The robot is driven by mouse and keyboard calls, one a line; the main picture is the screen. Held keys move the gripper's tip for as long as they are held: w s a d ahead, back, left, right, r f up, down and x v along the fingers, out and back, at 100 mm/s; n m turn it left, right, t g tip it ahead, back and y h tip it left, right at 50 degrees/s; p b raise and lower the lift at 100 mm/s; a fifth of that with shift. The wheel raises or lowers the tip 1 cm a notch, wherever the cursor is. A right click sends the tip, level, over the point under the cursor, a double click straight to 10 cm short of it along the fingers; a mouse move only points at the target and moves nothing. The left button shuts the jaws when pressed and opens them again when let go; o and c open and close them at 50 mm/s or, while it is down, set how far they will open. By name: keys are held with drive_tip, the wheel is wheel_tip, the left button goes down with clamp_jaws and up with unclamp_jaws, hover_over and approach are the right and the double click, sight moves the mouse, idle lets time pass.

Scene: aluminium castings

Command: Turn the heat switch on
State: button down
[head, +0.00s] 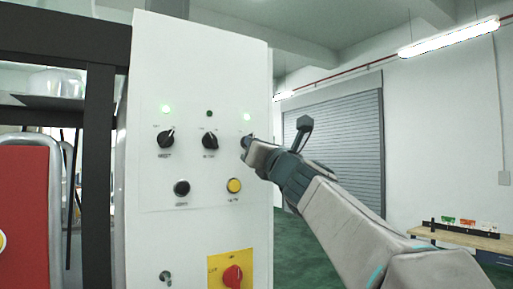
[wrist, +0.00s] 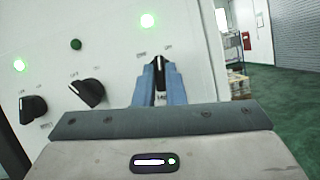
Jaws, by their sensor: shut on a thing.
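A white control panel (head: 140,232) carries a row of three black rotary switches with small labels, too blurred to tell surely which one reads heat. The left switch (head: 166,140) and the middle switch (head: 210,140) show in the head view. The right switch (wrist: 158,72) stands between my fingers in the wrist view, its pointer roughly upright. My gripper (head: 248,144) is shut on this right switch and hides most of it in the head view. The lamps above the left switch (head: 165,109) and right switch (head: 247,117) glow green. The middle lamp (head: 209,114) is dark.
Below the switches are a black button (head: 182,188) and a yellow button (head: 234,185). A red rotary handle on a yellow plate (head: 217,265) sits lower down. A wooden bench (head: 455,238) stands far right. Open green floor lies right of the panel.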

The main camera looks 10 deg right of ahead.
drive_tip(key=shift+a+m+h, duration=0.1)
drive_tip(key=shift+m+h, duration=0.6)
drive_tip(key=shift+m, duration=0.65)
drive_tip(key=shift+m+h, duration=0.7)
drive_tip(key=shift+m, duration=0.65)
drive_tip(key=c, duration=1.5)
unclamp_jaws()
drive_tip(key=b+v, duration=0.2)
drive_tip(key=v, duration=1.2)
drive_tip(key=shift+a, duration=0.15)
